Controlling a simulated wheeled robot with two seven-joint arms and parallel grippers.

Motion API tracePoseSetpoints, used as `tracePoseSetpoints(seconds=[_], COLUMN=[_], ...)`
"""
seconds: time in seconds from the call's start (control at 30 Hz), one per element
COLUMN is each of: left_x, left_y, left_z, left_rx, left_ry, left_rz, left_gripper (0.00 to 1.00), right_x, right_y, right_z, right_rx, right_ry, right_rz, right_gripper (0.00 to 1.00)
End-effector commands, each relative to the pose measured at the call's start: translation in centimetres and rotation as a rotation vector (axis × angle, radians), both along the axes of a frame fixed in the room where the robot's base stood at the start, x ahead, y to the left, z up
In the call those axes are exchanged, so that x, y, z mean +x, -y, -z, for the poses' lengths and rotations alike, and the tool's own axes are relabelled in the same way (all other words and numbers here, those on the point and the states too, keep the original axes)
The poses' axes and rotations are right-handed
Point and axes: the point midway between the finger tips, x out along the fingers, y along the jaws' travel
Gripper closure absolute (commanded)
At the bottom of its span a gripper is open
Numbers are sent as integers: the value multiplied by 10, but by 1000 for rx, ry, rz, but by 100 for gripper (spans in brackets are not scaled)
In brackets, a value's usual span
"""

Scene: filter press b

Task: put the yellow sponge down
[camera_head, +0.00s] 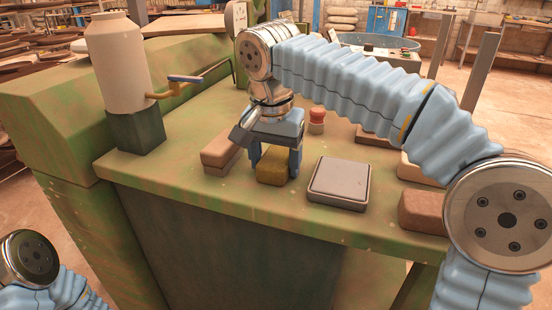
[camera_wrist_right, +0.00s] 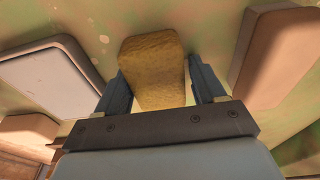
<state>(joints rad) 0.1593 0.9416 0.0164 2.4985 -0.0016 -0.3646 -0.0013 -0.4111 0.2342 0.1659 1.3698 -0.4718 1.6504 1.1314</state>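The yellow sponge (camera_head: 273,168) is a mustard-coloured block at the green bench top, between a tan block and a grey-topped pad. My right gripper (camera_head: 275,163) points down over it, one finger on each side, and looks shut on it. In the right wrist view the sponge (camera_wrist_right: 153,70) sits between the two fingers (camera_wrist_right: 160,85) and sticks out past their tips. It is low over the bench; I cannot tell whether its underside touches the surface. My left arm shows only at the lower left corner, and its gripper is out of view.
Around the sponge on the green bench (camera_head: 190,190) are a tan block (camera_head: 222,153), a grey-topped pad (camera_head: 340,182), a red-topped knob (camera_head: 317,118) and a brown block (camera_head: 422,210). A beige cylinder (camera_head: 118,62) with a brass tap stands left. The front strip of bench is clear.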

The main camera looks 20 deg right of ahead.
Motion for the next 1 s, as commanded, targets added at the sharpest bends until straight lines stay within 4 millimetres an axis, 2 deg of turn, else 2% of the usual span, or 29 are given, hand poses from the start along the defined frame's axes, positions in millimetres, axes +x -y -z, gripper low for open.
tracePoseSetpoints(seconds=[0.03,0.33,0.47,0.57,0.8,1.0], left_x=[0,0,0,-1,-3,-3], left_y=[0,0,1,3,8,9], left_z=[1,2,-3,-8,-29,-42], left_rx=[0,0,-1,-4,-12,-14], left_ry=[0,0,-1,-2,-6,-7], left_rz=[0,0,2,5,15,16], left_gripper=[12,12,12,12,12,12], right_x=[-2,-2,-2,-3,-10,-14], right_y=[1,2,2,0,-5,-8], right_z=[6,9,1,-15,-76,-111], right_rx=[-9,-12,-11,-9,-6,-7], right_ry=[-21,-28,-28,-23,-16,-15], right_rz=[2,4,5,3,1,1], right_gripper=[12,12,12,12,12,12])
